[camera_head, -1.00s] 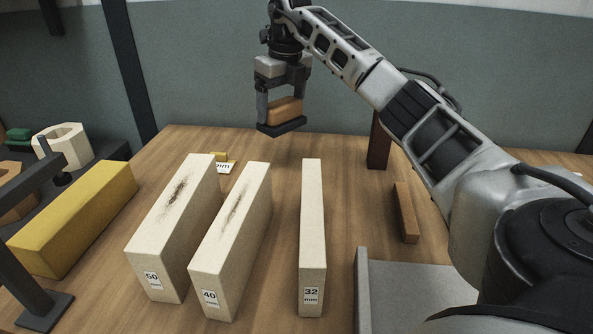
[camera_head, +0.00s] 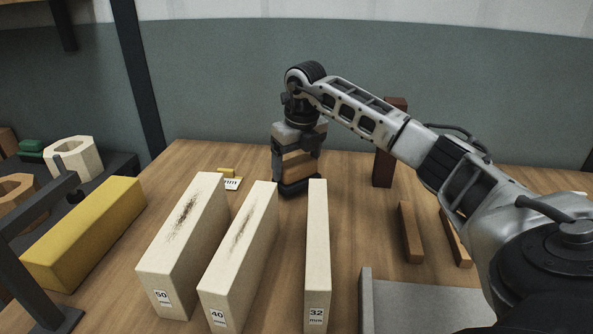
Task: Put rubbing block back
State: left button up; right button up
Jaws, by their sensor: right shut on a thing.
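The rubbing block (camera_head: 297,163) is a small wooden block with a dark base (camera_head: 298,186). My right gripper (camera_head: 297,170) points down and is shut on it. The block is behind the far ends of the pale bricks marked 40 (camera_head: 240,250) and 32 (camera_head: 317,250). I cannot tell whether its base touches the table. My left gripper is not in view.
A pale brick marked 50 (camera_head: 185,245) and the 40 brick have dark smudges on top. A yellow block (camera_head: 85,235) lies at left. A small tag (camera_head: 231,183), brown upright block (camera_head: 385,160), wooden strips (camera_head: 410,232) and grey tray (camera_head: 420,300) stand around.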

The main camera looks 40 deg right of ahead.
aim_at(301, 164)
jog(key=shift+f, duration=0.9)
jog(key=o, duration=0.9)
jog(key=shift+f, duration=0.15)
jog(key=r, duration=0.4)
jog(key=s+r, duration=0.1)
jog(key=r, duration=0.3)
jog(key=r+p, duration=0.1)
jog(key=r, duration=0.3)
jog(key=shift+s+a+r, duration=0.1)
jog(key=shift+s+a, duration=0.05)
jog(key=shift+s, duration=0.25)
